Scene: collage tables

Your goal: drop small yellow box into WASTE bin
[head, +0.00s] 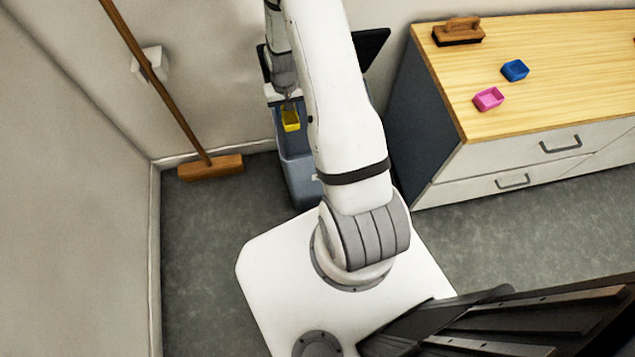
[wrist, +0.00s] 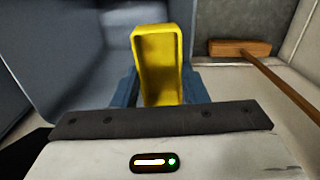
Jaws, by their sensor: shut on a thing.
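The small yellow box (head: 290,119) is held by my gripper (head: 288,103) above or at the mouth of a blue-grey bin (head: 298,165), which stands on the floor against the wall. In the wrist view the yellow box (wrist: 158,62) stands tilted up between the blue fingers of my gripper (wrist: 158,86), with its open side facing the camera. The gripper is shut on it. My arm hides part of the bin, and I cannot read a label on it. A dark lid-like panel (head: 371,45) shows behind the arm.
A wooden-topped cabinet (head: 560,60) at right carries a blue box (head: 515,70), a pink box (head: 488,98) and a brown brush (head: 458,31). A broom (head: 210,168) leans on the wall left of the bin. The grey floor (head: 205,225) between the broom and my base is clear.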

